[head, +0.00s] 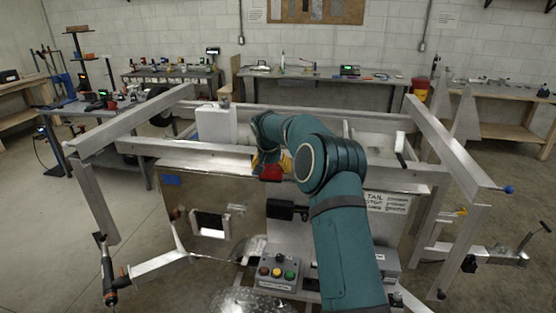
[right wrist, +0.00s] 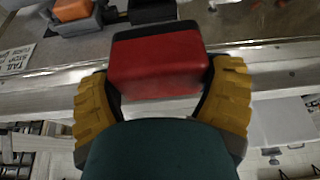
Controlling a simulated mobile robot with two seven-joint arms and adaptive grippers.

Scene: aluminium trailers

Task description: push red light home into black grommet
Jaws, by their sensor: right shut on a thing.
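The red light (head: 271,173) is a small red block with a dark back, at the trailer's near rail in the head view. In the right wrist view the red light (right wrist: 157,66) sits between the yellow fingers, its black edge away from the palm. My right gripper (head: 270,162) is shut on it, one finger at each side; the right gripper also fills the lower right wrist view (right wrist: 160,100). I cannot make out the black grommet for certain, nor whether the light touches it. My left gripper is not in view.
A metal rail (head: 190,150) runs across the trailer front. Below it are a panel with a blue tape patch (head: 172,180), a black fitting (head: 287,210), a button box (head: 277,271) and a printed sign (head: 386,202). Upright posts stand at both sides.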

